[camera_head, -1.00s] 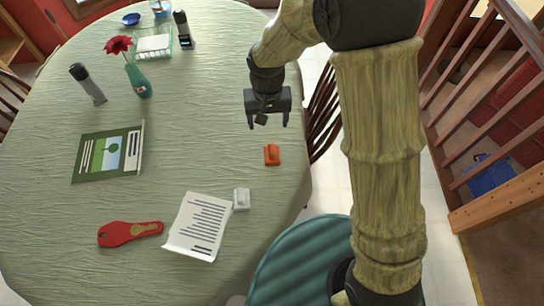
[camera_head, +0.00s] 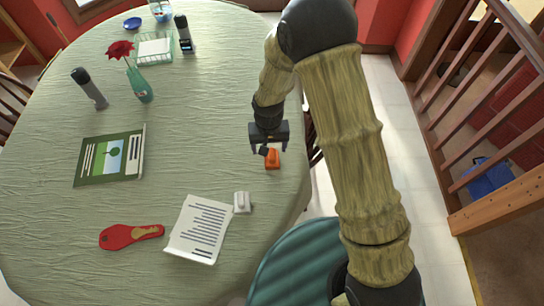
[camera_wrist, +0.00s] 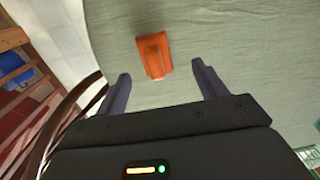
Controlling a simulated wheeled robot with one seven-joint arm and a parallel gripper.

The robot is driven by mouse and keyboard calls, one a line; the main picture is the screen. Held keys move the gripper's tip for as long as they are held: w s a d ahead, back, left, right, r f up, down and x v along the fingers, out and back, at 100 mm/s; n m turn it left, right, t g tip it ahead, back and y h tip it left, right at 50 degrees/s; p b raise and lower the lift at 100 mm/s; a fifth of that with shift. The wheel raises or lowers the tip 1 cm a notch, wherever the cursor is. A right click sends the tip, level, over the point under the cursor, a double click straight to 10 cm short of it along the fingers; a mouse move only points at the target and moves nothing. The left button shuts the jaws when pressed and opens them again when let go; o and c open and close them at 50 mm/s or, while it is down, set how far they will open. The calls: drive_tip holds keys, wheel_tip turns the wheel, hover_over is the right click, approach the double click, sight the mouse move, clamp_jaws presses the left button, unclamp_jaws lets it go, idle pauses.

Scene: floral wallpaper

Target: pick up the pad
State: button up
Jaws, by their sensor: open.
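A small orange block (camera_head: 272,160), likely the pad, lies on the green cloth near the table's right edge. In the wrist view the orange block (camera_wrist: 154,55) lies ahead of my fingers, roughly midway between their lines. It has a raised strip along its top. My gripper (camera_head: 268,150) is open and empty, over the table just behind the orange block in the head view. In the wrist view my gripper (camera_wrist: 160,72) shows both fingers spread wider than the block. I cannot tell its exact height above the cloth.
A similar white block (camera_head: 242,202) lies beside a printed sheet (camera_head: 200,228). A chair (camera_wrist: 72,118) is close by the table edge. Cloth left of the orange block is clear.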

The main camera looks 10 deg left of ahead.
sight(272, 153)
drive_tip(key=shift+f, duration=0.45)
drive_tip(key=shift+w+d+f+p, duration=0.1)
drive_tip(key=shift+d+f+p, duration=0.1)
drive_tip(key=shift+f, duration=0.65)
drive_tip(key=shift+d+f+p, duration=0.1)
drive_tip(key=shift+f+p, duration=0.1)
drive_tip(key=shift+f, duration=0.7)
drive_tip(key=shift+w+d+f+p, duration=0.1)
drive_tip(key=shift+f+p, duration=0.1)
drive_tip(key=shift+f, duration=0.65)
drive_tip(key=shift+c, duration=0.2)
drive_tip(key=c, duration=1.1)
